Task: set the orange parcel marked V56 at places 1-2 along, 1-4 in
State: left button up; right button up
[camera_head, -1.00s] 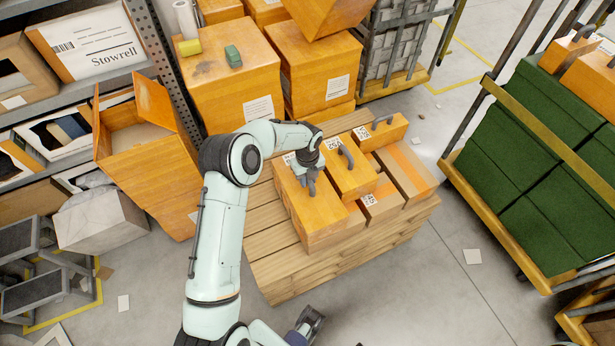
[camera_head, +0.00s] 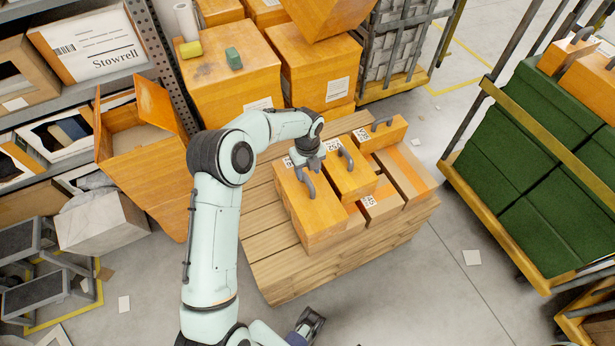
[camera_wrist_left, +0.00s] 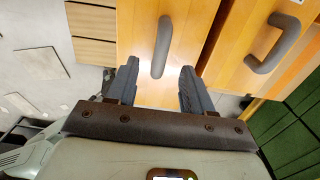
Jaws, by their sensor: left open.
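Several orange parcels with dark arched handles sit together on a slatted wooden pallet (camera_head: 275,268). The left one (camera_head: 318,215) has its handle free on top; its label, near my gripper, is too small to read as V56 for sure. My left gripper (camera_head: 312,166) is open just above and behind that handle. In the left wrist view, the open fingers (camera_wrist_left: 160,84) point at a grey handle (camera_wrist_left: 162,47) on an orange parcel (camera_wrist_left: 140,25), with nothing between them. A second handled parcel (camera_head: 350,178) stands close on the right. My right gripper (camera_head: 308,325) shows small at the bottom edge.
Orange boxes (camera_head: 232,85) stand behind the pallet, and an open orange box (camera_head: 150,165) stands left of it. A shelf rack (camera_head: 150,40) runs along the left. A trolley with green boxes (camera_head: 535,150) is on the right.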

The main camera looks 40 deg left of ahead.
pick_arm(q)
notch_tip(320, 180, up, 6)
jog(key=shift+r, duration=0.25)
pick_arm(e)
jog(key=shift+w+r, duration=0.1)
jog(key=shift+r, duration=0.2)
pick_arm(q)
jog(key=shift+f, duration=0.1)
